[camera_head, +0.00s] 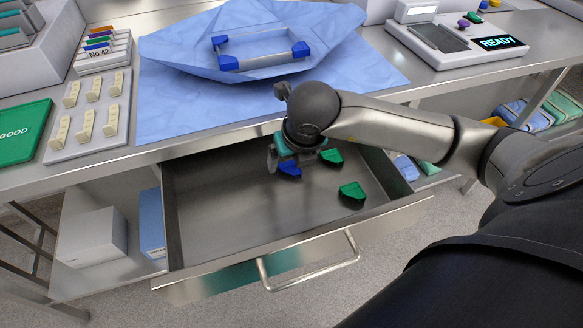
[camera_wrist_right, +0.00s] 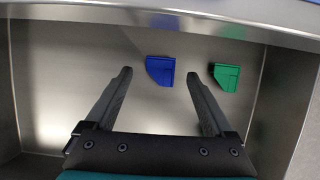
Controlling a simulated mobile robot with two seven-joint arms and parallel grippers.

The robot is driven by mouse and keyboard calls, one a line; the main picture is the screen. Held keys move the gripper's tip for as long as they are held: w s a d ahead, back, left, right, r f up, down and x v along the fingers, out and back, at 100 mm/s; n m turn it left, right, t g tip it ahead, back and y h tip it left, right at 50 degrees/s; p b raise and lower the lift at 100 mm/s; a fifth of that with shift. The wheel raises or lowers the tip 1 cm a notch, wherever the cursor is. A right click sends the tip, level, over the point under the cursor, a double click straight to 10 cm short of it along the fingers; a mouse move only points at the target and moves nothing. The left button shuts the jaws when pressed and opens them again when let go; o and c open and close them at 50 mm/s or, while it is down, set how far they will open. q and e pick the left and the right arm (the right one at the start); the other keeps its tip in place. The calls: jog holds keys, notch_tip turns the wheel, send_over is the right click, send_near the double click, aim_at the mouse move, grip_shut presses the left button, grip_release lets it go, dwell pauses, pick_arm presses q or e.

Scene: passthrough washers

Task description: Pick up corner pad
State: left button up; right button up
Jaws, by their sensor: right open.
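A blue corner pad (camera_head: 290,170) lies on the floor of the open drawer (camera_head: 215,220). Two green corner pads (camera_head: 331,156) (camera_head: 352,190) lie to its right in the drawer. My right gripper (camera_head: 284,160) reaches down into the drawer above the blue pad and partly covers it. In the right wrist view, the right gripper (camera_wrist_right: 158,76) is open and empty. The blue pad (camera_wrist_right: 160,70) shows in the gap between its fingertips, apart from both. One green pad (camera_wrist_right: 224,78) is just outside the right finger. My left gripper is not in view.
The drawer's walls and front handle (camera_head: 310,262) surround the pads; its left part is bare. On the counter above, a frame (camera_head: 262,48) with blue corners lies on blue cloth (camera_head: 180,90). A pale tray (camera_head: 90,115), green GOOD mat (camera_head: 20,133) and READY device (camera_head: 455,40) stand around.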

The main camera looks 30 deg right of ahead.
aim_at(289, 166)
jog(key=shift+b+x, duration=0.4)
jog(key=shift+x, duration=1.05)
grip_shut()
